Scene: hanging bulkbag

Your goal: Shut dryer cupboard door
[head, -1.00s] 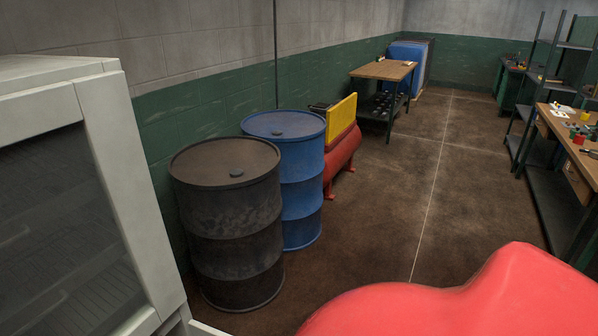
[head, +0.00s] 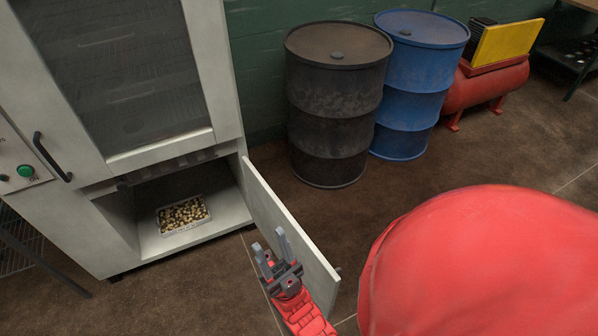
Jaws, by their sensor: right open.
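The dryer (head: 222,75) is a pale grey cabinet at the left, with a dark window in its upper door. Its lower cupboard (head: 150,232) stands open. The cupboard door (head: 290,235) is hinged at the cupboard's right side and swung out toward me. My right gripper (head: 271,249) is open and empty. It appears in front of the door's inner face, near the outer half; I cannot tell whether it touches. My left gripper is not in view.
A white tray (head: 161,232) of small pale round pieces is inside the cupboard. A black drum (head: 338,110) and a blue drum (head: 418,85) stand behind the door. A red tank with a yellow panel (head: 507,43) is farther right. Floor between door and drums is clear.

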